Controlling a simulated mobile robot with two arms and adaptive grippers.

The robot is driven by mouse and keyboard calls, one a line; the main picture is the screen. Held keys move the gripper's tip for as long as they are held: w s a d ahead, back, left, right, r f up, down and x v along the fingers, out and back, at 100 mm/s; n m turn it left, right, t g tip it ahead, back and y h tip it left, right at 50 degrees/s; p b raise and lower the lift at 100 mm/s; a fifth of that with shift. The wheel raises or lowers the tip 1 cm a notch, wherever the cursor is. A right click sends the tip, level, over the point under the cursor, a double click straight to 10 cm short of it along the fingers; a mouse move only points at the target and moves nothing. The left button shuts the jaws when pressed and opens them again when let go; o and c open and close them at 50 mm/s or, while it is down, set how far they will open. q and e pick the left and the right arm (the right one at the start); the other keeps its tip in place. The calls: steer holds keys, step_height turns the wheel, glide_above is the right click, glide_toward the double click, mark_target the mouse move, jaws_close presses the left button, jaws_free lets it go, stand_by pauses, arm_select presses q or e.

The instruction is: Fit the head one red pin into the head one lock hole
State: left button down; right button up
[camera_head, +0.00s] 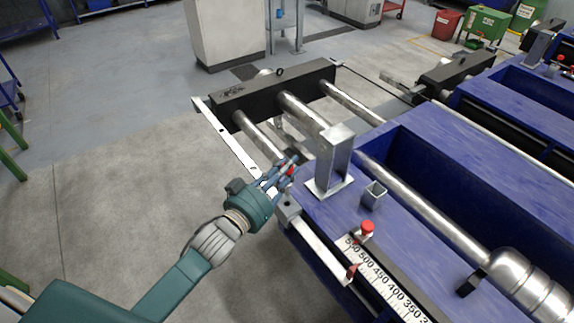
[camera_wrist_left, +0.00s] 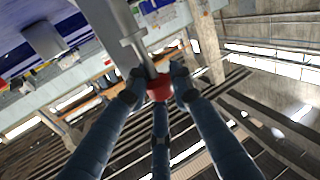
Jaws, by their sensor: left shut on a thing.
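My left gripper (camera_head: 283,176) is at the near left corner of the blue table, its dark blue fingers closed around a red pin (camera_head: 291,170). In the left wrist view the pin's red head (camera_wrist_left: 158,90) sits between the fingertips, and its grey shaft points up and left toward a grey metal bar with a small collar (camera_wrist_left: 132,39). The shaft tip appears close to or at the collar; I cannot tell whether it is inside a hole. A grey block (camera_head: 288,209) lies just below the gripper. My right gripper is not in view.
The blue table carries an upright grey post (camera_head: 333,160), a small square socket (camera_head: 374,195), another red-topped pin (camera_head: 366,229) and a numbered scale (camera_head: 388,283). Metal rollers (camera_head: 305,112) run behind the gripper to a black beam (camera_head: 272,91). Open floor lies left.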

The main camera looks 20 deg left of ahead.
mark_target(287, 195)
arm_select(q)
steer(key=shift+f+b, duration=0.7)
steer(key=shift+f, duration=0.65)
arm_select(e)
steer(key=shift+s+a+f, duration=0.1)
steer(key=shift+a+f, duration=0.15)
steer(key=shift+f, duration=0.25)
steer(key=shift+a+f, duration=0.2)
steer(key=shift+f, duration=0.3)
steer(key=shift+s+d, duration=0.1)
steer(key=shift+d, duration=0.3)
arm_select(q)
steer(key=shift+p, duration=0.6)
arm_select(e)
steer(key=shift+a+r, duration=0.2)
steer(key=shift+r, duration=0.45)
arm_select(q)
steer(key=shift+f+b, duration=0.5)
steer(key=shift+f, duration=0.2)
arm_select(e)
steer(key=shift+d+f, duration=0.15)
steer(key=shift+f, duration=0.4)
arm_select(q)
steer(key=shift+f+b, duration=1.55)
steer(key=shift+f, duration=0.6)
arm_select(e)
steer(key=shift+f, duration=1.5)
